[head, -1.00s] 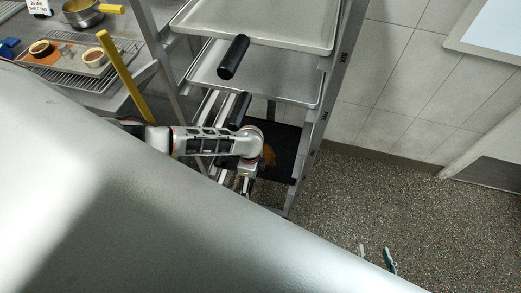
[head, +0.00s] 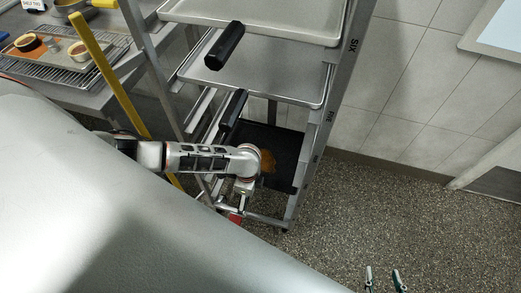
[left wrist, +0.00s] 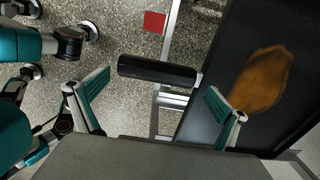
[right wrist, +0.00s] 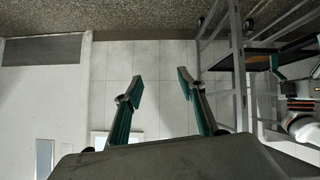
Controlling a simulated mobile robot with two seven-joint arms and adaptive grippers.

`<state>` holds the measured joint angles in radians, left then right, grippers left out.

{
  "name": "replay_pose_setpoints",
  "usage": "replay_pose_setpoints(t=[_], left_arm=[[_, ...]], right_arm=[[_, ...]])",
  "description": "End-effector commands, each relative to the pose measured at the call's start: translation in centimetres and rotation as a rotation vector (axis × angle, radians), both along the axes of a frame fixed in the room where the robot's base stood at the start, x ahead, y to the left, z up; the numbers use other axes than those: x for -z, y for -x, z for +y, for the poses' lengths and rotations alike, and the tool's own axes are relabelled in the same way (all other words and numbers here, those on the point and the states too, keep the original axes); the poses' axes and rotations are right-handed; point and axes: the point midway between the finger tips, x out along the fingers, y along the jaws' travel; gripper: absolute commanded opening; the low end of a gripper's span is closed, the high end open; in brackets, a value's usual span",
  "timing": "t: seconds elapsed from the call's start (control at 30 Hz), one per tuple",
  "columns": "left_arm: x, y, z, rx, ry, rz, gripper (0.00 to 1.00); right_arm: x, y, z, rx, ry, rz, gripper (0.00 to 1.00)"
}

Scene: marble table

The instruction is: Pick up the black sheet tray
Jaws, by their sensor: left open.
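The black sheet tray (head: 285,147) sits on a low level of the metal rack, with an orange-brown patch (head: 266,161) on it. It fills the right of the left wrist view (left wrist: 212,65). A black bar handle (left wrist: 150,68) lies by its near edge, apparently joined to it. My left gripper (left wrist: 157,84) is open, its fingers on either side of the handle in that view; I cannot tell if they touch it. In the head view its fingers are mostly hidden by the arm. My right gripper (head: 384,280) is open and empty, away from the rack, also in the right wrist view (right wrist: 160,80).
Two silver trays (head: 300,28) (head: 262,80) sit above on the rack (head: 345,70). A yellow pole (head: 108,72) leans at left by a counter with food on a wire rack (head: 62,72). A red square (left wrist: 154,22) lies low near the rack. Speckled floor (head: 350,210) is open at right.

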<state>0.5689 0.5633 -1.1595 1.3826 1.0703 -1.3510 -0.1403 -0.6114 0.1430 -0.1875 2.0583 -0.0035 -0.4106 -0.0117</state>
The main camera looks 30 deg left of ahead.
Motion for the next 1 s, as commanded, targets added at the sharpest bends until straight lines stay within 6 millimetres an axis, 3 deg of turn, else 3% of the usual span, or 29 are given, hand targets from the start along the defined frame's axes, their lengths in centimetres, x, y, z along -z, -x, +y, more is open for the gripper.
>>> replay_pose_setpoints(t=[0.07,0.2,0.27,0.63,1.0], left_arm=[[-0.2,-0.1,0.0,0.0,0.001,-0.002,1.0],[-0.1,-0.1,0.0,0.0,0.001,-0.001,0.64],[-0.1,-0.1,0.0,0.0,0.001,-0.001,0.5],[-0.4,-0.1,0.0,-0.001,0.001,-0.004,0.5],[-2.7,0.4,0.7,-0.007,0.0,-0.008,0.5]], right_arm=[[-0.2,0.0,0.1,0.0,-0.002,-0.003,0.4],[-0.1,0.1,0.1,-0.001,-0.005,0.0,0.4],[-0.1,0.2,0.2,-0.001,-0.006,0.001,0.4],[0.2,0.5,0.2,-0.001,-0.006,0.009,0.4],[-2.8,-0.5,0.7,0.003,-0.032,-0.021,0.4]])
